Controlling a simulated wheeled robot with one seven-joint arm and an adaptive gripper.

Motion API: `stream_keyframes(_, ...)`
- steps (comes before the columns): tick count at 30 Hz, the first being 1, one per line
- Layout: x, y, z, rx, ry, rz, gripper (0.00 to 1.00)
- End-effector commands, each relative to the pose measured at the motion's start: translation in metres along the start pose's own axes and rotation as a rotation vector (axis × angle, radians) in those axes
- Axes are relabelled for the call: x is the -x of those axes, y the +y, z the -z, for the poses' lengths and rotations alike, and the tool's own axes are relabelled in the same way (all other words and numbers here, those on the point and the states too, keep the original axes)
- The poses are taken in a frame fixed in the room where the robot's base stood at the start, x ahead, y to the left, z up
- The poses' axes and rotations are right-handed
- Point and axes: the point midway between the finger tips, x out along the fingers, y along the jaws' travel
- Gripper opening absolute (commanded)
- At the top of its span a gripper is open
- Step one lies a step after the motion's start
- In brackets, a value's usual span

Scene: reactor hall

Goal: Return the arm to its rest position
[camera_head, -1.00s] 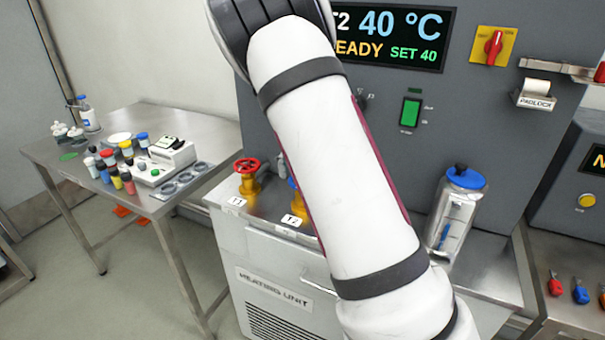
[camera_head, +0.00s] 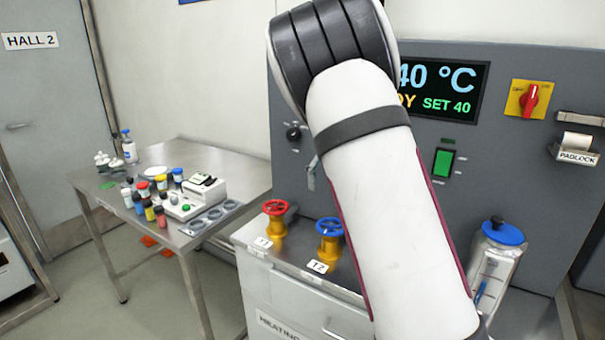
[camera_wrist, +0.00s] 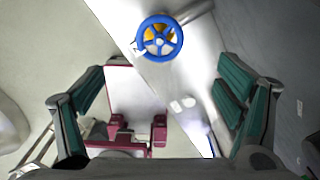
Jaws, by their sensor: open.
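My arm, white with dark bands, crosses the middle of the head view in front of the heating unit (camera_head: 290,296). My gripper (camera_wrist: 165,110) shows only in the wrist view. Its two green-padded fingers are spread wide, with nothing between them. It points downward above the heating unit's edge. The blue valve wheel (camera_wrist: 160,37) lies beyond the fingertips at the top of the wrist view, apart from them.
A steel table (camera_head: 235,182) at the left holds several capped bottles and a white device (camera_head: 203,192). A blue-lidded clear container (camera_head: 497,260) stands right of my arm. The grey panel carries a green switch (camera_head: 443,163), a red knob (camera_head: 530,100) and a padlock holder (camera_head: 577,150).

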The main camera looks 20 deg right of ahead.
Motion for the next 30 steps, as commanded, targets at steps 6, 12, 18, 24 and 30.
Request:
stream_keyframes(6,0.002,0.001,0.003,0.026,-0.006,-0.008,0.86)
stream_keyframes(12,0.021,0.017,0.035,0.31,-0.062,-0.063,0.86)
stream_keyframes(18,0.043,0.051,0.087,0.807,-0.165,-0.086,0.86)
stream_keyframes(24,0.059,0.089,0.142,1.339,-0.259,-0.025,0.86)
stream_keyframes(30,0.065,0.125,0.201,1.885,-0.306,0.122,0.86)
